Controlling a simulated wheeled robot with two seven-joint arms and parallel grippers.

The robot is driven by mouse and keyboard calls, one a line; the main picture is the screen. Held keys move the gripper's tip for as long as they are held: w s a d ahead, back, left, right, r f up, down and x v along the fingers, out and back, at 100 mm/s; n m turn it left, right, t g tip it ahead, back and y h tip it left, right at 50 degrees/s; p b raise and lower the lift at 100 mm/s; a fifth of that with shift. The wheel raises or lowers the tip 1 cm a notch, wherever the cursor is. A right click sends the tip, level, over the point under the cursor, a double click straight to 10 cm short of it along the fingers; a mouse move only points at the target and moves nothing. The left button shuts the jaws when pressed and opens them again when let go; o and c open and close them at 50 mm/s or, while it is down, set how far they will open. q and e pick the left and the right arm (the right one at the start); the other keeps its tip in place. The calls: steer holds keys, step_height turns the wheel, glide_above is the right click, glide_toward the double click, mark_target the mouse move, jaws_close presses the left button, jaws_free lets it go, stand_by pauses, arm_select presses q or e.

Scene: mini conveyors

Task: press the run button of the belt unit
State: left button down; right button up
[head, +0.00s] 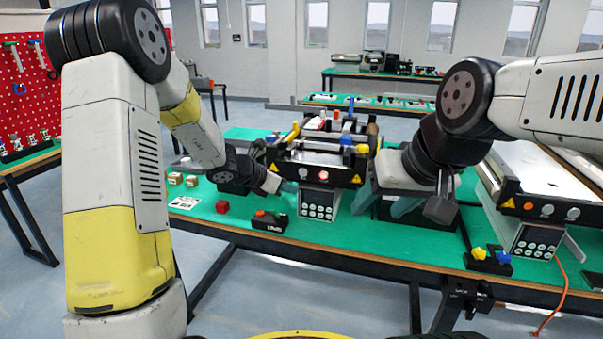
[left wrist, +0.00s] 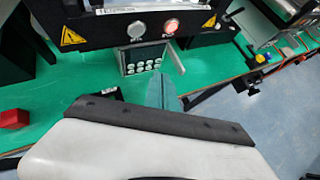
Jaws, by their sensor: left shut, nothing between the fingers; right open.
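The belt unit (head: 318,160) stands on the green table, with a black front panel and yellow warning triangles. The panel carries a pale round button (left wrist: 137,29) and a red-lit round button (left wrist: 170,27); their labels are too small to read. In the head view the pale button (head: 303,173) is left of the red one (head: 323,174). My left gripper (head: 287,187) is shut and empty, just in front of the panel's left part; its teal fingers (left wrist: 163,92) show below the buttons. Contact with the panel cannot be told. My right gripper (head: 385,206) is open and empty, right of the unit.
A grey keypad box (head: 318,204) sits under the panel. A red cube (head: 222,207) and a black holder (head: 270,222) lie at the front left of the table. A second belt unit (head: 542,190) stands at the right.

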mark_target(303, 173)
arm_select(q)
steer(key=w+d, duration=0.2)
steer(key=w, duration=0.5)
steer(key=shift+d, duration=0.15)
stand_by(1.9)
steer(key=shift+w+d, duration=0.1)
steer(key=shift+w, duration=0.25)
